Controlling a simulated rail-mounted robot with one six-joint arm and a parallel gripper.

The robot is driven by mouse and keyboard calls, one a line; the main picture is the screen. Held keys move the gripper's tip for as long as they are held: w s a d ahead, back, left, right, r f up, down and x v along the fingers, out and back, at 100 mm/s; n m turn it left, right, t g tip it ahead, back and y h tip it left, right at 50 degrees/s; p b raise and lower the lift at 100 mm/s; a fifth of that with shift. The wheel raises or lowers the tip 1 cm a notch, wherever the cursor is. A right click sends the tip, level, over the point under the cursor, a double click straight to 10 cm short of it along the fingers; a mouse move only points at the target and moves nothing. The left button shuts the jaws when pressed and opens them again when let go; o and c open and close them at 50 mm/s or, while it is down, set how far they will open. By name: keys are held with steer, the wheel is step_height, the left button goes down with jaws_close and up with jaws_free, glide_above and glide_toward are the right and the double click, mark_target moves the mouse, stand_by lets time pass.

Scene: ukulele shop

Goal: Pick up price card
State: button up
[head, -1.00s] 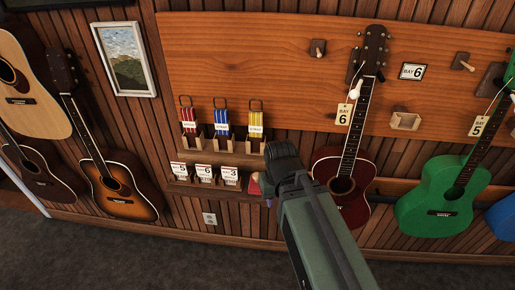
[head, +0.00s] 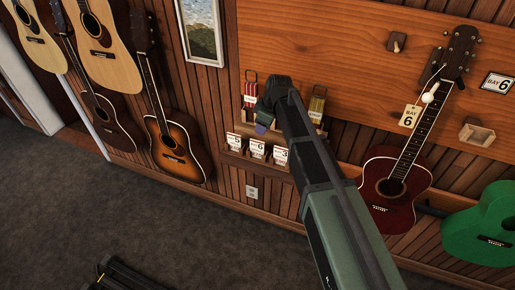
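Several white price cards stand in a row on the lower wooden rack in the head view: a card marked 5 (head: 234,141), a card marked 6 (head: 257,149) and a card marked 3 (head: 281,155). My gripper (head: 264,121) is in front of the upper rack, just above the cards and apart from them as far as I can see. My wrist hides most of its fingers, so I cannot tell whether it is open or holds anything. A small bluish-purple patch shows at its tip.
The upper rack holds red (head: 250,92) and yellow (head: 317,104) string packs; my arm covers its middle. A sunburst one (head: 174,147) hangs left.

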mark_target(257, 141)
steer(key=b+x, duration=1.1)
steer(key=shift+d+f, duration=0.1)
steer(key=shift+f, duration=0.1)
steer(key=shift+r+p, duration=0.25)
steer(key=shift+p, duration=0.05)
jaws_close()
